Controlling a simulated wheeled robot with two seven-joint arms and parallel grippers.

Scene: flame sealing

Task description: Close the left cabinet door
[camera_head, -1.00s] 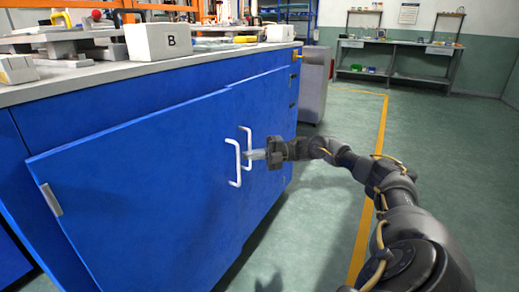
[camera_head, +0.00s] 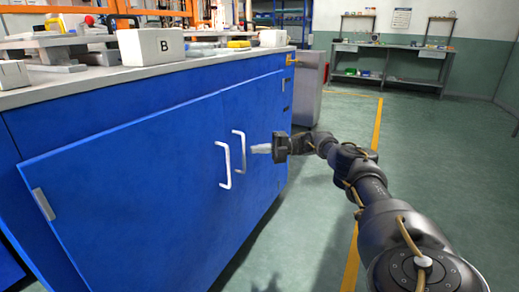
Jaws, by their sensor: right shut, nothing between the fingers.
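The left cabinet door (camera_head: 130,195) is a large blue panel with a white bar handle (camera_head: 226,165) near its right edge and a grey hinge plate (camera_head: 43,204) at its left edge. It lies nearly in line with the right cabinet door (camera_head: 262,130); I cannot tell whether it is fully flush. The right door's white handle (camera_head: 241,150) stands just beside the left one. My right gripper (camera_head: 259,149) is shut and empty, pointing left, a little right of both handles and in front of the right door. My left gripper is out of view.
The cabinet's countertop (camera_head: 100,83) holds a white block marked B (camera_head: 150,46), a yellow-handled tool (camera_head: 239,44) and other items. A grey metal bin (camera_head: 308,88) stands beyond the cabinet. The green floor (camera_head: 440,150) to the right is open.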

